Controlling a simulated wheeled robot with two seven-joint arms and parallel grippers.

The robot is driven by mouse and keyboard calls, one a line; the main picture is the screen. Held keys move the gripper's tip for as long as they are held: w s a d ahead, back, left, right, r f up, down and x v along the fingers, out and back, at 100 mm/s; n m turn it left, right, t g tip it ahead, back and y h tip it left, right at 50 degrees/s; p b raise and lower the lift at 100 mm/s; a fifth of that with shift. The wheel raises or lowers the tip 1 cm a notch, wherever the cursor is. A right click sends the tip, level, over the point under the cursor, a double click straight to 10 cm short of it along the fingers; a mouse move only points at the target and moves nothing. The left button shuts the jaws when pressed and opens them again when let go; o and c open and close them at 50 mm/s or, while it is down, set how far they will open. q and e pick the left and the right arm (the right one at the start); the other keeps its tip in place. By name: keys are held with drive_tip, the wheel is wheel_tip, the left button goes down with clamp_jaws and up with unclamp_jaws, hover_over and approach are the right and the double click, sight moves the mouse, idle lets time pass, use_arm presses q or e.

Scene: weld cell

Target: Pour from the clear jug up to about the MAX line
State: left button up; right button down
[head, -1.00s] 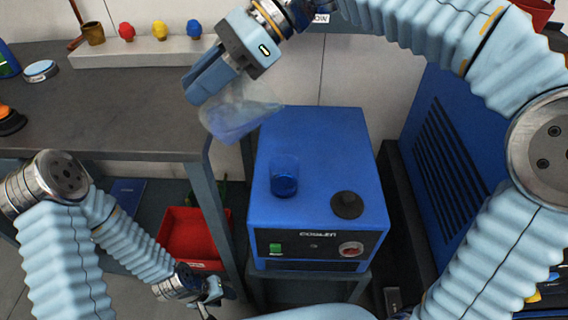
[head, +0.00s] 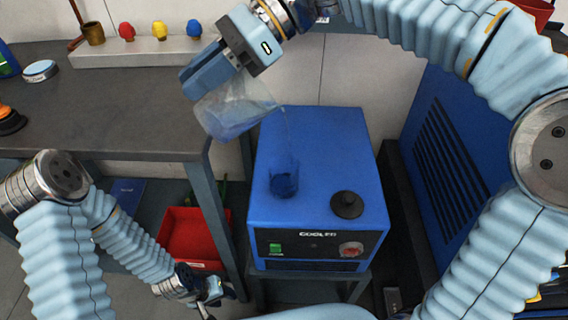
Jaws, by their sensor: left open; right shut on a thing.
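My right gripper (head: 205,84) is shut on the clear jug (head: 236,108), which is tilted with its spout to the right, above the cooler's left rear edge. The jug holds bluish, see-through contents. A faint thin stream seems to run from the spout down to the clear filler neck (head: 284,182) on top of the blue cooler (head: 320,140). The neck's lower part looks dark blue; its MAX line and exact level cannot be made out. My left gripper (head: 213,294) is low at the front, beside the cooler stand and apart from the jug, open and empty.
A black cap (head: 347,205) sits on the cooler's top right. A grey workbench (head: 110,115) stands at left, with coloured knobs on a ledge behind. A red bin (head: 195,236) is below it. A large blue louvred machine (head: 450,150) stands at right.

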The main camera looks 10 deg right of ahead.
drive_tip(key=shift+s+a+r, duration=0.1)
drive_tip(key=shift+s+a, duration=0.1)
drive_tip(key=shift+a, duration=0.15)
drive_tip(key=shift+s+a+r+y, duration=0.1)
drive_tip(key=shift+a+y, duration=0.1)
drive_tip(key=shift+y, duration=0.1)
idle(0.8)
drive_tip(key=shift+w+y, duration=0.25)
drive_tip(key=shift+y, duration=0.05)
idle(0.9)
idle(1.1)
drive_tip(key=shift+d+y, duration=0.1)
drive_tip(key=shift+y, duration=0.3)
idle(0.8)
drive_tip(key=shift+s+a+r, duration=0.1)
drive_tip(key=shift+s+a, duration=0.05)
drive_tip(key=shift+a, duration=0.05)
drive_tip(key=shift+s+a+f+t+h, duration=0.15)
drive_tip(key=shift+a+f+h, duration=0.3)
drive_tip(key=shift+h, duration=0.5)
drive_tip(key=shift+s+a+f+t+h, duration=0.1)
drive_tip(key=shift+a+f+h, duration=0.3)
drive_tip(key=shift+h, duration=0.5)
drive_tip(key=shift+s+a+f+t+h, duration=0.15)
drive_tip(key=shift+a+f+h, duration=0.25)
drive_tip(key=shift+h, duration=0.55)
